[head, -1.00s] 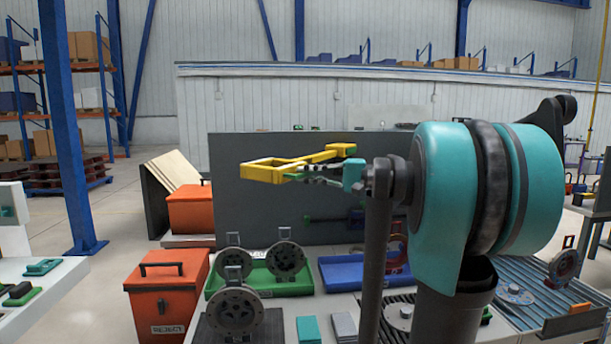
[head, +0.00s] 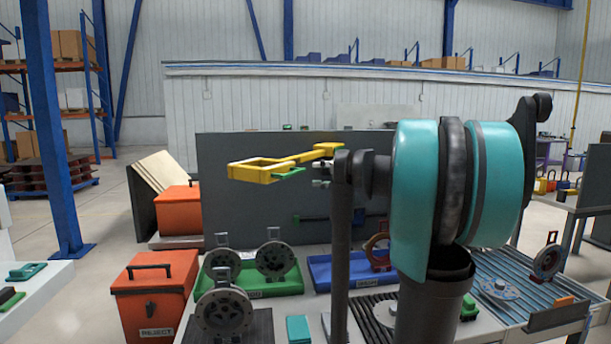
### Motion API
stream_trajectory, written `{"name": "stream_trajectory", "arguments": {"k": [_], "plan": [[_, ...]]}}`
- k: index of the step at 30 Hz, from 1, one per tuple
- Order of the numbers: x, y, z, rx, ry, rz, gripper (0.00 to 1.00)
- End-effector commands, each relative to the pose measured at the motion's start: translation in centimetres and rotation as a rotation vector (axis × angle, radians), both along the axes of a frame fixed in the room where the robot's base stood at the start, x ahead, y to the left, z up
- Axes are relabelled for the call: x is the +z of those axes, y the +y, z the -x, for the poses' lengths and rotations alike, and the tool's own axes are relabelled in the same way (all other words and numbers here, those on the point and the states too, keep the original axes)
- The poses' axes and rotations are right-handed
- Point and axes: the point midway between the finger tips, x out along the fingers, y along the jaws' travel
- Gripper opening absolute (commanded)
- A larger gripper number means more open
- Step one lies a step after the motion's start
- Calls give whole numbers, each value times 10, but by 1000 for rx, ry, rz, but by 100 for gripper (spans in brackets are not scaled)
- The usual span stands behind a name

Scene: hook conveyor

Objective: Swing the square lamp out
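The square lamp (head: 262,171) is a yellow square frame at the end of a yellow arm, in front of the dark grey panel. A short green piece (head: 290,173) shows at the frame's right end. My arm stands at the right, with its dark link upright just right of the lamp. Only small grey parts of my gripper (head: 321,176) show, left of that link and just below the lamp's arm. The rest of it is hidden behind my link. A gap seems to lie between it and the green piece. Its fingers cannot be made out.
The dark grey panel (head: 240,212) stands behind the lamp. Below are a green tray (head: 262,292) and a blue tray (head: 327,284) with round flanged parts, and an orange reject bin (head: 150,310). A ridged conveyor (head: 515,275) lies right of my arm.

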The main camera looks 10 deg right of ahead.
Motion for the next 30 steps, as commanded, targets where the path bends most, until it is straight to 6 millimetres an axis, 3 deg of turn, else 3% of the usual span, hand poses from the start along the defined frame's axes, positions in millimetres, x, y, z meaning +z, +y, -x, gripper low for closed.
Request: {"name": "stream_trajectory", "arguments": {"k": [3, 9, 23, 26, 29, 30], "plan": [[0, -22, 6, -4, 0, 0, 31], [0, -42, 12, -2, 0, 0, 31], [-3, -44, 14, 0, 4, 6, 31], [-21, -32, 15, 0, 29, 46, 31], [-62, -9, 20, -3, 82, 139, 31], [-85, 2, 24, -5, 107, 193, 31]]}}
